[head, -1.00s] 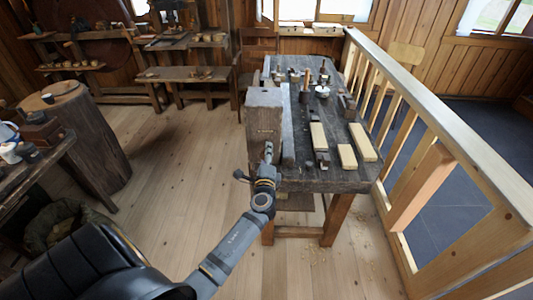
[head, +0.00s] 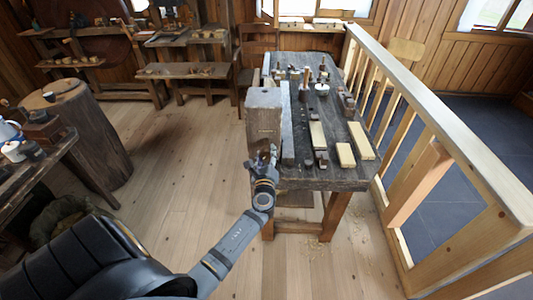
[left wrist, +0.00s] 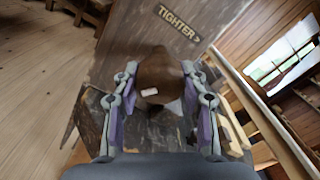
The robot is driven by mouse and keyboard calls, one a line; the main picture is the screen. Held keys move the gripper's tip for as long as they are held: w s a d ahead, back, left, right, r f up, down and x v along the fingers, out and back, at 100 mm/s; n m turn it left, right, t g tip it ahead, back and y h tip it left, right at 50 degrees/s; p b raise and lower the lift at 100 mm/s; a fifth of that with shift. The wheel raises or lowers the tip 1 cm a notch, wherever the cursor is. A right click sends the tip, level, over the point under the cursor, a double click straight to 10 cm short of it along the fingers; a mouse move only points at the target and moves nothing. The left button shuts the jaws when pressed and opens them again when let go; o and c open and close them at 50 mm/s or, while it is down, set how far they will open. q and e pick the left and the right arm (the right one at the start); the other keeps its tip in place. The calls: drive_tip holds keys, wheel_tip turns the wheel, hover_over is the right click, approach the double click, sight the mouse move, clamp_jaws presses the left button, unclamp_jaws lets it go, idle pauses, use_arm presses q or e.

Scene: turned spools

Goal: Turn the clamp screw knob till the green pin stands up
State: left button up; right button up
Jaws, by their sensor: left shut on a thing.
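The brown rounded clamp screw knob (left wrist: 160,72) sits between the fingers of my left gripper (left wrist: 160,88) in the left wrist view. The fingers are shut on its two sides. A small white mark (left wrist: 149,92) shows on the knob. Behind it is a wooden block (left wrist: 135,40) with the word TIGHTER and an arrow. In the head view my left gripper (head: 263,157) is at the near face of this tall wooden block (head: 264,120) at the bench's left end, and it hides the knob. I cannot make out a green pin. My right gripper is not in view.
The workbench (head: 325,178) carries pale wood pieces (head: 345,154) and several small tools. A wooden railing (head: 440,115) runs along its right side. A tree-stump block (head: 85,135) stands at the left. The floor between is clear.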

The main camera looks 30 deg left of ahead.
use_arm(q)
drive_tip(key=shift+s+f, duration=0.15)
drive_tip(key=shift+f, duration=0.3)
drive_tip(key=o, duration=0.8)
drive_tip(key=shift+c, duration=0.2)
drive_tip(key=o, duration=0.4)
drive_tip(key=shift+d+r, duration=0.1)
drive_tip(key=shift+r, duration=0.25)
drive_tip(key=v, duration=1.2)
